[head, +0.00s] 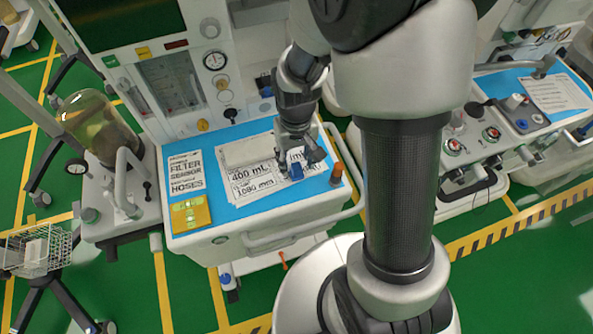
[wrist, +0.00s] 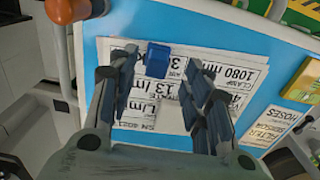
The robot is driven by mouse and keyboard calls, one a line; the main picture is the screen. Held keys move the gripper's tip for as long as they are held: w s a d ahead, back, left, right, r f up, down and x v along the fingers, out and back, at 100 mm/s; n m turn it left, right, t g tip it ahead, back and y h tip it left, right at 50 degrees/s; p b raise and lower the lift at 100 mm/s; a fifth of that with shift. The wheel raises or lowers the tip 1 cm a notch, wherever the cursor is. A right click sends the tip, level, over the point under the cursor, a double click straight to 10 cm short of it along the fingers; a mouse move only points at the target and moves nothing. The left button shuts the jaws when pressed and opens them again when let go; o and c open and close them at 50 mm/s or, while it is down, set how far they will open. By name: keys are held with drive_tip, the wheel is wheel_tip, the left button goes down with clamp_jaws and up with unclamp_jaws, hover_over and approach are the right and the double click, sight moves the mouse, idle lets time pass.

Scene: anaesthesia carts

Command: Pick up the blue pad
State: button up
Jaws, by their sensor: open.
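The blue pad is a small dark-blue block (head: 297,171) lying on the printed sheets on the cart's light-blue top. It also shows in the wrist view (wrist: 157,60), near the upper edge of the sheets. My gripper (head: 300,160) points down over the sheets, close to the pad. In the wrist view my gripper (wrist: 162,66) is open, with fingers left and right of the pad's line. The pad appears between the fingertips, nearer the left finger. I see no clear contact, and the height of the tips above the pad is hard to tell.
Printed sheets (head: 250,187) and a grey-white block (head: 248,151) lie on the cart top (head: 215,148). A yellow pad (head: 190,214) lies front left. A rail (head: 290,237) runs along the front.

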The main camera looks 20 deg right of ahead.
sight(297, 165)
drive_tip(key=f, duration=0.1)
drive_tip(key=f+b, duration=0.1)
drive_tip(key=f, duration=0.1)
drive_tip(key=f+b, duration=0.1)
drive_tip(key=shift+w+d+f, duration=0.15)
drive_tip(key=shift+w+f, duration=0.1)
drive_tip(key=shift+f, duration=0.1)
drive_tip(key=shift+r, duration=0.1)
drive_tip(key=shift+c, duration=0.5)
drive_tip(key=c, duration=1)
